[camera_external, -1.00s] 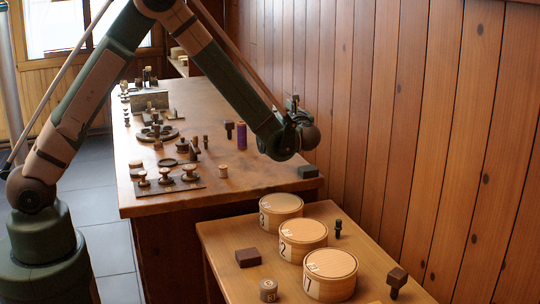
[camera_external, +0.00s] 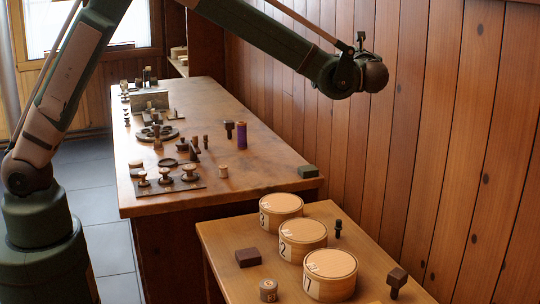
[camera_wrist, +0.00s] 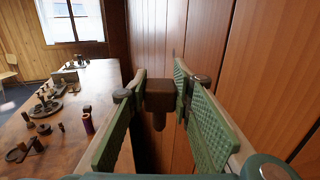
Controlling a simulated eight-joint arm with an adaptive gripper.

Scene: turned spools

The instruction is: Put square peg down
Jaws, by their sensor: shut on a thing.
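The square peg (camera_wrist: 159,94), a dark brown piece with a blocky square head and a narrower rounded stem pointing down, is between the green padded fingers of my gripper (camera_wrist: 157,84) in the wrist view. My gripper is shut on it and holds it in the air near the plank wall, right of the long workbench (camera_wrist: 105,85). In the external view my gripper (camera_external: 372,75) is high in front of the wall, above and beyond the near table. The peg cannot be made out clearly there.
The workbench holds several turned pieces, a purple spool (camera_external: 241,135) and a green block (camera_external: 308,172).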

